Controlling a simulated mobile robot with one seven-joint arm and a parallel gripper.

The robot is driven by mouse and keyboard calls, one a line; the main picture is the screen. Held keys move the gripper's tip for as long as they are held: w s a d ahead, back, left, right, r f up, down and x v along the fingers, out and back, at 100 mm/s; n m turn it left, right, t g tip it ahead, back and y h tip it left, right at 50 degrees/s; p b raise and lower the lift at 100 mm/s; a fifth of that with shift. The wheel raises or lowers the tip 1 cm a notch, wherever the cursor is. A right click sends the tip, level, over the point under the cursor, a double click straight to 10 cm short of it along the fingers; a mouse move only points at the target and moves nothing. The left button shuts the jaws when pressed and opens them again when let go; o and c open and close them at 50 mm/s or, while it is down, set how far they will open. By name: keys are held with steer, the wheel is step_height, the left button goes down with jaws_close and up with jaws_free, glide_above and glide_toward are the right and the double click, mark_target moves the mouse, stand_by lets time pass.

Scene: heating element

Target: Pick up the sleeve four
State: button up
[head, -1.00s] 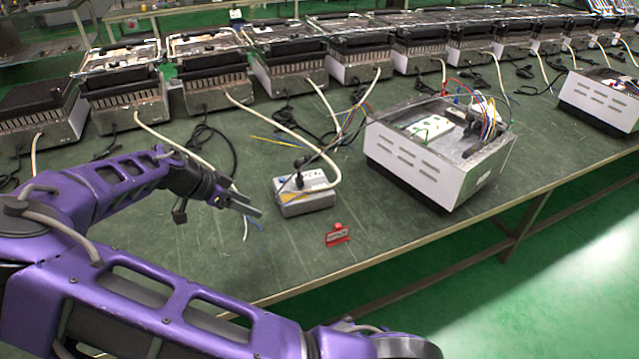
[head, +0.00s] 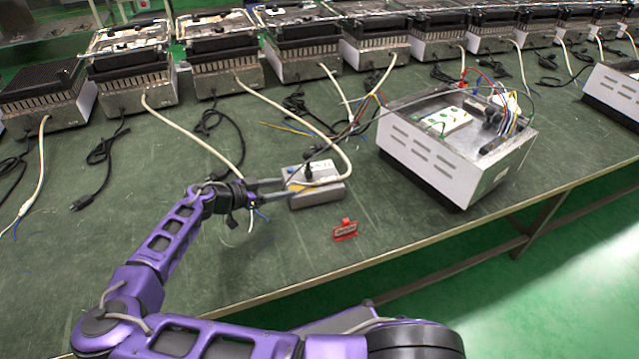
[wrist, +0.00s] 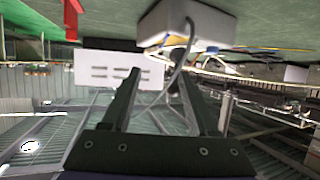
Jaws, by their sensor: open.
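I cannot pick out sleeve four for certain. Small blue and white wire ends (head: 260,213) lie on the bench just below my gripper and are too small to tell apart. My gripper (head: 285,187) is open, its fingers pointing right at the left side of a grey-white power box (head: 318,196) with a black plug and a cable on top. In the wrist view, the picture is upside down; the open fingers (wrist: 158,75) have nothing seen held between them, and the power box (wrist: 187,24) shows beyond them.
An open white heater casing (head: 430,168) with coloured wires is at right. Several grill units line the back. Loose cables (head: 200,140) cross the bench; the left middle is fairly clear.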

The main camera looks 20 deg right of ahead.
glide_toward(316, 183)
steer(key=x, duration=0.3)
steer(key=shift+w, duration=0.25)
steer(key=shift+x, duration=2.7)
steer(key=shift+s+r, duration=0.1)
steer(key=shift+s, duration=0.05)
jaws_close()
